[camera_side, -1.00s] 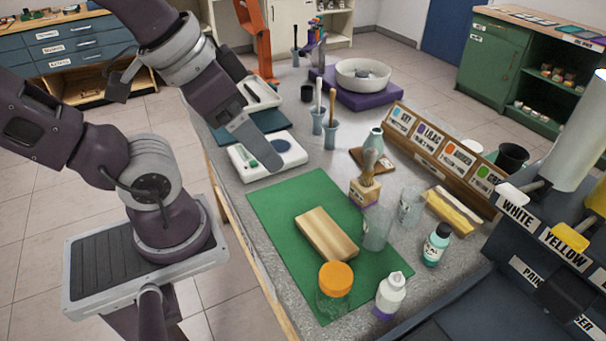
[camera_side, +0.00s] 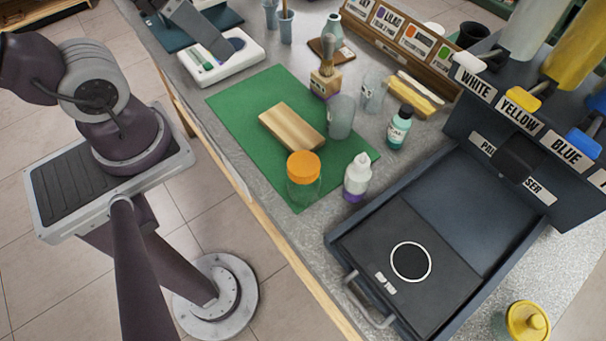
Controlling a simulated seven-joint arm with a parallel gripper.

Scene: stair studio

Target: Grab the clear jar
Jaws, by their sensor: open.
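A clear jar with an orange lid (camera_side: 304,186) stands upright near the front edge of the green mat (camera_side: 241,103). Another clear jar, with a yellow lid (camera_side: 526,322), is cut off at the bottom right. A clear tumbler (camera_side: 340,118) stands at the mat's right side, and a second clear glass (camera_side: 373,93) is just behind it. My gripper (camera_side: 220,48) shows only in part at the top left, as a grey finger above the white tray. It is open, touches no jar and is well behind and left of the orange-lidded one. Its upper part is out of frame.
A wooden block (camera_side: 291,127) lies on the mat behind the orange-lidded jar. A white bottle (camera_side: 357,177) stands close to its right, and a teal bottle (camera_side: 399,128) further back. A dark paint station (camera_side: 470,190) fills the right. The mat's left part is clear.

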